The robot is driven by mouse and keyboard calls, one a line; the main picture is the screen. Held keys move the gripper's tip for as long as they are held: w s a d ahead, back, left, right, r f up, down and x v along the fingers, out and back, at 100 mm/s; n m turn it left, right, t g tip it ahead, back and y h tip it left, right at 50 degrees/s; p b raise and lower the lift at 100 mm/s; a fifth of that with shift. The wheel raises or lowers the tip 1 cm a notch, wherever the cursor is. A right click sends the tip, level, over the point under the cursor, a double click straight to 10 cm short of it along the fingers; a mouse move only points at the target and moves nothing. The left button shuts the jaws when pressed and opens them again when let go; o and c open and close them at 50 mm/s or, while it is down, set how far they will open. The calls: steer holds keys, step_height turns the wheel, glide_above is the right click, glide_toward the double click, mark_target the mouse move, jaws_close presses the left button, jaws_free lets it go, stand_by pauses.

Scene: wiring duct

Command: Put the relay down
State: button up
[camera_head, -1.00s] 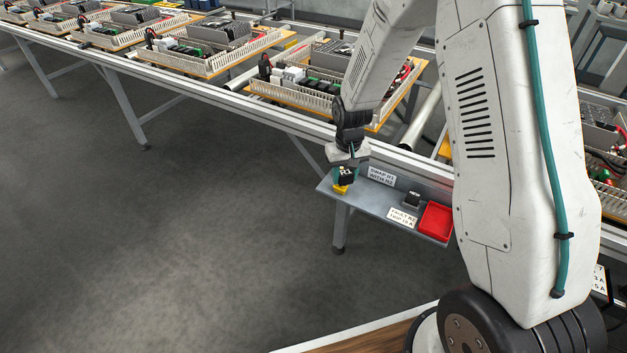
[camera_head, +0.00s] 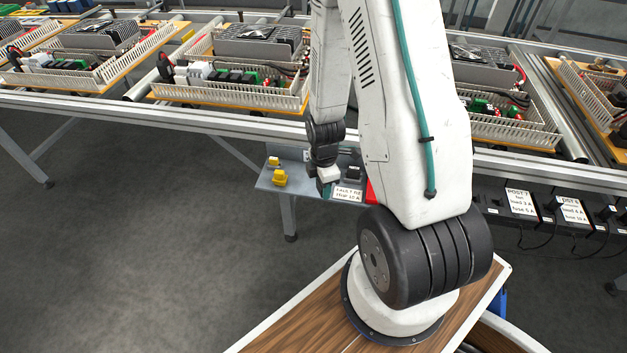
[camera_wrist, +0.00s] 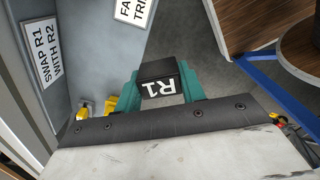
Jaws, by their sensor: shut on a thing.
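In the head view my gripper (camera_head: 325,188) is over the front side of the small grey shelf (camera_head: 300,188), below the conveyor. The relay itself can hardly be made out there. In the wrist view floor shows beyond the relay; its height over the shelf cannot be told. A second dark block (camera_head: 353,174) stands on the shelf to the right of my gripper.
Two yellow pieces (camera_head: 280,178) stand at the shelf's left end. A white label (camera_head: 348,193) and a red tray (camera_head: 370,191), partly hidden by my arm, are at its right. Boards with wiring ducts (camera_head: 230,95) line the conveyor above.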

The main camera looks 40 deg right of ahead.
steer(key=s+d+n, duration=0.1)
steer(key=s+n, duration=0.1)
steer(key=s, duration=0.1)
glide_toward(298, 184)
steer(key=shift+w+d+f+n, duration=0.15)
steer(key=shift+w+d+f, duration=0.15)
steer(key=shift+d+f, duration=0.35)
steer(key=shift+w+d+f+n, duration=0.15)
steer(key=shift+w+d+f, duration=0.15)
steer(key=shift+d+f, duration=0.25)
steer(key=shift+s+f, duration=0.15)
steer(key=shift+f, duration=1.5)
steer(key=o, duration=0.9)
steer(key=shift+f, duration=0.15)
